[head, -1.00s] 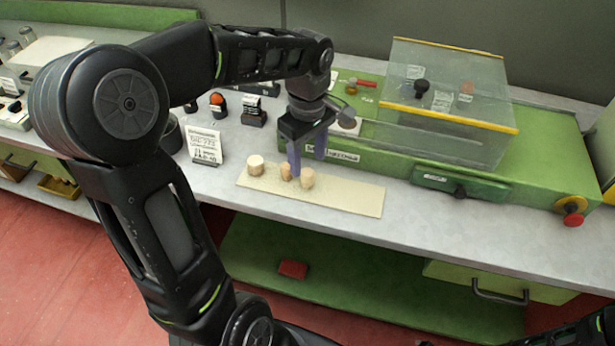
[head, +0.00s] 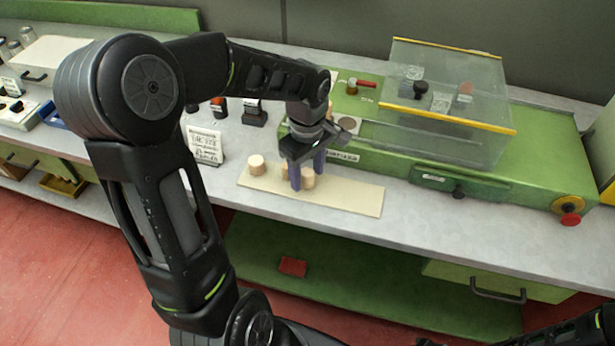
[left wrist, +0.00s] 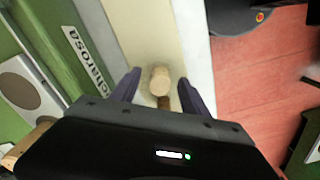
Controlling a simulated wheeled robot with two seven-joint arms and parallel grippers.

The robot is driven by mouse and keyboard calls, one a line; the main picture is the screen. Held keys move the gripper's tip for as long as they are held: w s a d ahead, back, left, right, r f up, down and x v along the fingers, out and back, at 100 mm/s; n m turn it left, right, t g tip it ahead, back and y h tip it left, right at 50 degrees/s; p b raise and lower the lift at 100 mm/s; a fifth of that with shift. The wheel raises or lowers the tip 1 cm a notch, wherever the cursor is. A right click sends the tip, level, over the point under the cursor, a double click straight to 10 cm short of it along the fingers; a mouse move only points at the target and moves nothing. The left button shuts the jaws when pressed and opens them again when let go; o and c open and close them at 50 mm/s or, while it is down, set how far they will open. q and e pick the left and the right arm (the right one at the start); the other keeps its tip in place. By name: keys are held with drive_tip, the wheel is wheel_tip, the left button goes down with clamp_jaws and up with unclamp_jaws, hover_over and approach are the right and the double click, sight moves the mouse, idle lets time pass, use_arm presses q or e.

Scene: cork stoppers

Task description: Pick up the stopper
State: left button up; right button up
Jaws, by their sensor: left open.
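Several pale cork stoppers stand on a flat cream board (head: 345,196) at the bench's front. The left stopper (head: 257,165) stands apart. The right stopper (head: 307,180) is beside my left gripper's fingers, and a middle stopper (head: 285,171) is partly hidden behind a finger. My left gripper (head: 308,174) is open, pointing down over these two. In the left wrist view, one round stopper top (left wrist: 159,78) shows between the open purple fingers (left wrist: 160,88), with a darker piece of cork (left wrist: 164,102) just below it, partly hidden by the gripper body.
A green machine (head: 400,165) with a clear cover (head: 445,115) stands behind the board to the right. A white sign card (head: 204,146) stands left of the board. The bench front edge is close to the board; bare bench lies to its right.

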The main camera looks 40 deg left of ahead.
use_arm(q)
drive_tip(key=shift+c, duration=0.2)
clamp_jaws()
idle(0.3)
